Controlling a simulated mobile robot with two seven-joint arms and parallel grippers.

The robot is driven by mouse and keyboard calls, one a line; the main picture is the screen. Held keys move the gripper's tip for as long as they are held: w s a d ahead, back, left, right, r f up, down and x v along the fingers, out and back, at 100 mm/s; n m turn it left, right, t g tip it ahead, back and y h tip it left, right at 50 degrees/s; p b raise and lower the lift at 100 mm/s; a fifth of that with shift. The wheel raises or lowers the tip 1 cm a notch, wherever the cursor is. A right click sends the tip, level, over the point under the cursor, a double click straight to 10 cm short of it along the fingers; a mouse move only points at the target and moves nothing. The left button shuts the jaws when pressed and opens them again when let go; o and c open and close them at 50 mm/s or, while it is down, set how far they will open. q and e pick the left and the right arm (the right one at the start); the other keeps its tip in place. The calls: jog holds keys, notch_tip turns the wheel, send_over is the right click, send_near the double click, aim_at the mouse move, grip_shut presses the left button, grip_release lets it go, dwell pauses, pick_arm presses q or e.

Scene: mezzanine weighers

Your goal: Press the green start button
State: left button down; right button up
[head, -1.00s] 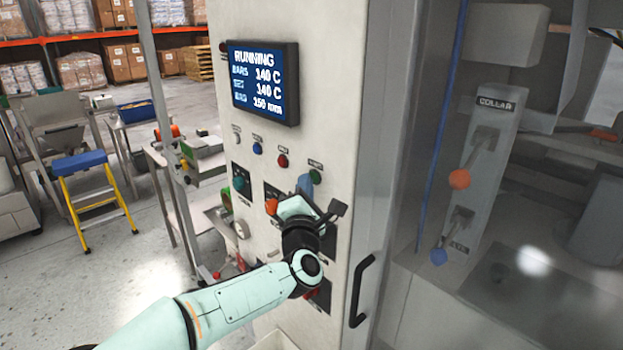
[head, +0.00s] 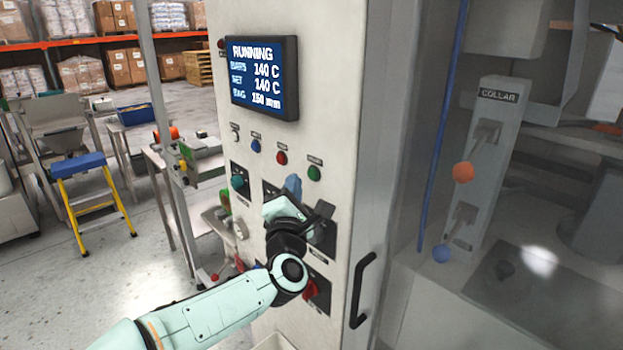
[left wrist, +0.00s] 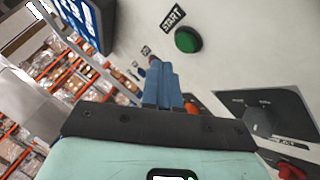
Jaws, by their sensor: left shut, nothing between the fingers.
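The green start button (head: 314,173) is a round button on the pale cabinet front, at the right end of a row below the screen. It also shows in the left wrist view (left wrist: 188,40), beside a label reading START. My left gripper (head: 293,184) is shut and empty, its blue fingers pointing up the panel. In the head view the fingertips lie below and left of the button, apart from it. In the left wrist view the fingers (left wrist: 161,80) are together, also clear of the button. My right gripper is out of view.
The screen (head: 263,78) reads RUNNING. White, blue and red (head: 281,158) controls share the button row. A green knob (head: 237,182) and a red switch (head: 311,289) sit lower. A dark handle (head: 362,290) stands out at right. A yellow step stool (head: 95,200) is left.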

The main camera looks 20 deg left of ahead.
pick_arm(q)
jog(key=s, duration=0.1)
jog(key=s+a+b, duration=0.1)
jog(key=s, duration=0.1)
jog(key=shift+s+a+b, duration=0.2)
jog(key=shift+s+b, duration=0.05)
jog(key=shift+b, duration=0.05)
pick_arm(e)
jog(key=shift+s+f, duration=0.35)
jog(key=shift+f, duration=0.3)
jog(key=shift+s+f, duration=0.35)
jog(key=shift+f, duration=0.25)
pick_arm(q)
jog(key=shift+f, duration=0.1)
